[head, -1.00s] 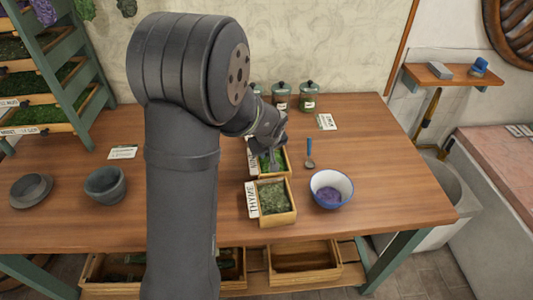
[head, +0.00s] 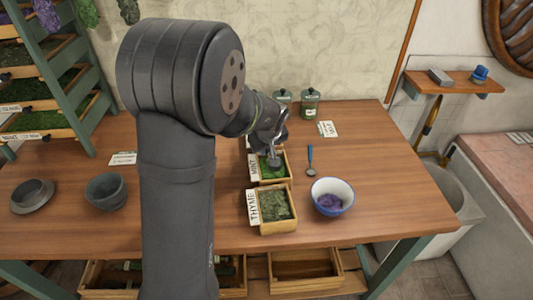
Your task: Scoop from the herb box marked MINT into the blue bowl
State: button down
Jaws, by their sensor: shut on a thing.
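The herb box marked MINT (head: 273,182) is a small wooden box of green herb on the table, behind the THYME box. My gripper (head: 271,144) is over its back part, pointing down. It is shut on a small grey tool (head: 274,160), seemingly a scoop, whose lower end is at the herb in the box. I cannot tell whether it carries any herb. The blue bowl (head: 332,190), blue outside with a pale inside, stands front right of the MINT box. Purple bits lie in it. My wrist hides part of the box's far end.
The THYME box (head: 278,228) stands in front of the MINT box, left of the bowl. A blue-handled spoon (head: 310,158) lies to the right. Glass jars (head: 310,103) stand behind. A stone mortar (head: 106,190) and grey dish (head: 32,195) are at left. The right table end is clear.

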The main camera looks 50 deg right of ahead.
jog(key=shift+r, duration=2.5)
jog(key=s+m+g+h, duration=0.2)
jog(key=s+m+h, duration=0.7)
jog(key=s, duration=1.3)
jog(key=h, duration=0.4)
jog(key=shift+s+d+h, duration=0.2)
jog(key=shift+h, duration=0.2)
jog(key=shift+r, duration=0.1)
